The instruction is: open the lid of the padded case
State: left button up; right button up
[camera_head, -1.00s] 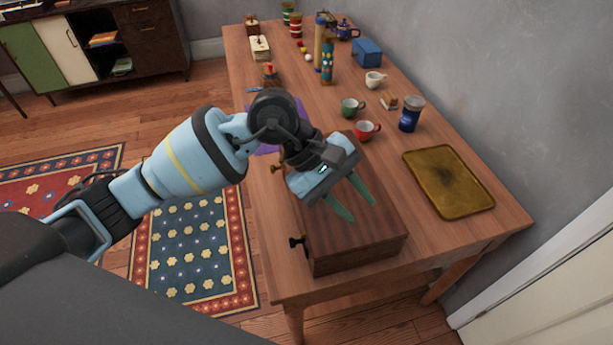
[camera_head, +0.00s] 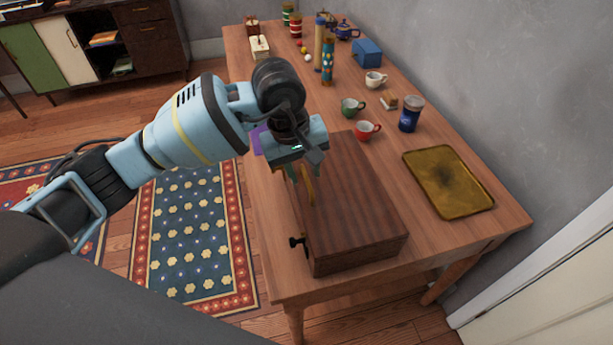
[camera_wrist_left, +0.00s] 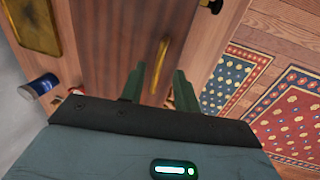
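The case (camera_head: 360,205) is a closed brown wooden box on the near end of the table; it also fills the upper middle of the left wrist view (camera_wrist_left: 112,45). No padding shows. A curved brass handle (camera_head: 310,190) is at its left side; in the left wrist view the handle (camera_wrist_left: 158,62) appears between and beyond the fingertips. A dark knob or latch (camera_head: 296,242) sits at the near left side. My left gripper (camera_wrist_left: 159,82) is open and empty at the handle, its fingers pointing down in the head view; contact cannot be told. My right gripper is not in view.
A brass tray (camera_head: 448,182) lies right of the case. A red cup (camera_head: 367,131), a green cup (camera_head: 351,108) and a blue tumbler (camera_head: 410,115) stand beyond it. A purple item (camera_head: 257,140) is partly hidden behind my left arm. The wall bounds the table's right side.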

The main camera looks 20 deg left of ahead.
pick_arm(q)
jog(key=shift+w+d+f, duration=0.1)
jog(key=shift+d+f, duration=0.05)
jog(key=shift+f, duration=0.6)
jog(key=shift+w+d+f, duration=0.1)
jog(key=shift+d+f, duration=0.05)
jog(key=shift+f, duration=0.55)
grip_shut()
